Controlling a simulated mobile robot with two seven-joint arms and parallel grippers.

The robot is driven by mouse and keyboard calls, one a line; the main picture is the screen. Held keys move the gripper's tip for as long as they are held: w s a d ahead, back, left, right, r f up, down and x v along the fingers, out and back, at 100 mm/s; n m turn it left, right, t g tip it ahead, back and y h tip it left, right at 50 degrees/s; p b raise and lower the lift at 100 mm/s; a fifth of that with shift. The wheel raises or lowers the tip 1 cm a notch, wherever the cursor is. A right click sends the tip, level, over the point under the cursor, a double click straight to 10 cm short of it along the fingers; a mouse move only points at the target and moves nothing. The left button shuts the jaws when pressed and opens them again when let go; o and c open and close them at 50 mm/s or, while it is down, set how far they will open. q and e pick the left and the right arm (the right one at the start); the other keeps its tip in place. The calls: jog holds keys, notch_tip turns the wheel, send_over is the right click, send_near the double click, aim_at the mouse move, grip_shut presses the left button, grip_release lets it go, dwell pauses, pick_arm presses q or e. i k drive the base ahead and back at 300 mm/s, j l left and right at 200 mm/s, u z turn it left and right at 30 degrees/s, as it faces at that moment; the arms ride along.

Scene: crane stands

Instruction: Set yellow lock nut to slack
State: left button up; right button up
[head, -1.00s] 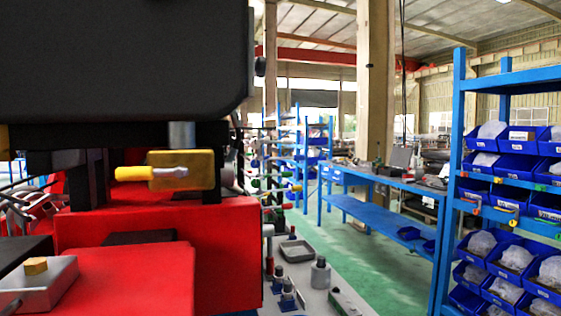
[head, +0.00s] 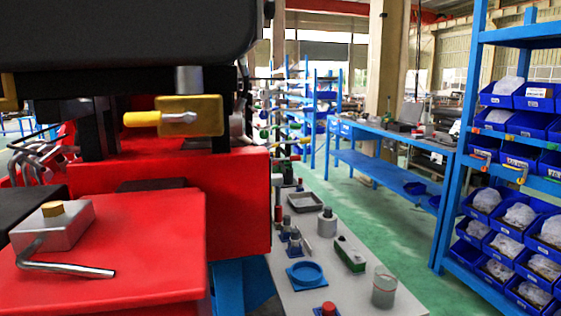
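A small yellow nut-like piece (head: 52,209) sits on top of a grey metal block (head: 65,230) at the left. I cannot tell from here whether it is tight or slack. The block rests on a red machine surface (head: 150,240), with a bent metal hex key (head: 75,269) at its front side. Farther back, a yellow block (head: 208,112) hangs under a dark part, with a yellow-handled lever (head: 150,118) across its front. Neither of my grippers is in view.
A large black body (head: 130,30) fills the upper left. Right of the red machine, a pale bench (head: 340,290) carries a blue ring (head: 305,273), a green box and jars. A blue shelf (head: 460,150) of bins stands at the right. Green floor lies between.

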aim_at(307, 140)
jog(key=u, duration=0.25)
jog(key=k+l, duration=0.1)
jog(key=l, duration=0.25)
jog(key=k+l+u, duration=0.1)
jog(key=l, duration=0.2)
jog(key=k+l+u, duration=0.1)
jog(key=l, duration=0.25)
jog(key=l+u, duration=0.2)
jog(key=l, duration=0.55)
jog(key=i+l+u, duration=0.1)
jog(key=l, duration=0.25)
jog(key=i+l+u, duration=0.1)
jog(key=i+l, duration=0.35)
jog(key=l, duration=0.15)
jog(key=i+l+u, duration=0.15)
jog(key=i+l, duration=0.1)
jog(key=l, duration=0.05)
